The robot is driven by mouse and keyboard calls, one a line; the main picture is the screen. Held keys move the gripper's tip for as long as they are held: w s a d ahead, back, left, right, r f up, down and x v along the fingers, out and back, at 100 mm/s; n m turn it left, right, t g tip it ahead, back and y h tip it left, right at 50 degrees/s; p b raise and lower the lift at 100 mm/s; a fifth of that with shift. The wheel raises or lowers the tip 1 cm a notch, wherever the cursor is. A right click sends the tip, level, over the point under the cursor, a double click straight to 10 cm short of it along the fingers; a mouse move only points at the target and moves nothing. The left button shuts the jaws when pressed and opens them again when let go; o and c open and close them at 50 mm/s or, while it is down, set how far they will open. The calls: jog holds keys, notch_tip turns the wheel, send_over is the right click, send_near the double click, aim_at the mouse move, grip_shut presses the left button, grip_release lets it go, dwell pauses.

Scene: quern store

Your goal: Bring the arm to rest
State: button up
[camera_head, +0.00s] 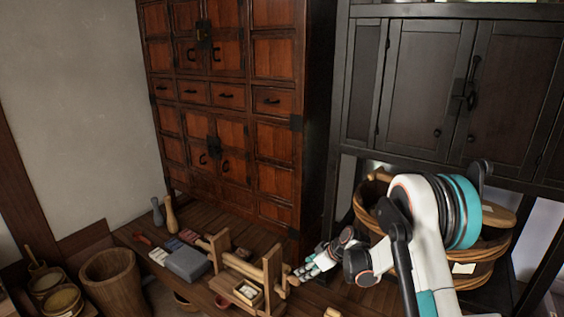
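My white and teal arm reaches in from the lower right. It bends over at a large teal-ringed joint and points down to the left. My gripper (306,270) is at its end, low over the wooden bench, close to the right side of a wooden frame (245,268). It is small and partly turned away, so I cannot tell whether its fingers are open or shut. I see nothing clearly held in it. I cannot tell whether it touches the frame.
A grey box (187,263) and two vases (170,214) stand on the low bench (140,232). A wooden tub (116,283) stands at left. A brown cabinet (235,110) and dark cupboard (420,85) rise behind. Round wooden vessels (490,245) sit behind my arm.

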jog(key=s+d+r+m+h, duration=0.1)
jog(key=s+d+r+m, duration=0.1)
jog(key=s+r, duration=0.5)
jog(key=s+d+r+m+t+h, duration=0.1)
jog(key=s+d+r, duration=0.15)
jog(key=r, duration=0.75)
jog(key=s+d+r+m+h, duration=0.1)
jog(key=s+r+m, duration=0.1)
jog(key=s+r, duration=0.55)
jog(key=s+d+r+m+h, duration=0.1)
jog(key=s+d+m, duration=0.1)
jog(key=s, duration=0.6)
jog(key=s+d+r+m+t+h, duration=0.1)
jog(key=s+d+r+m, duration=0.1)
jog(key=s, duration=0.6)
jog(key=s+d+r+m+t+h, duration=0.1)
jog(key=s+d+r+m, duration=0.1)
jog(key=s, duration=0.6)
jog(key=shift+d+r, duration=0.2)
jog(key=shift+d, duration=0.1)
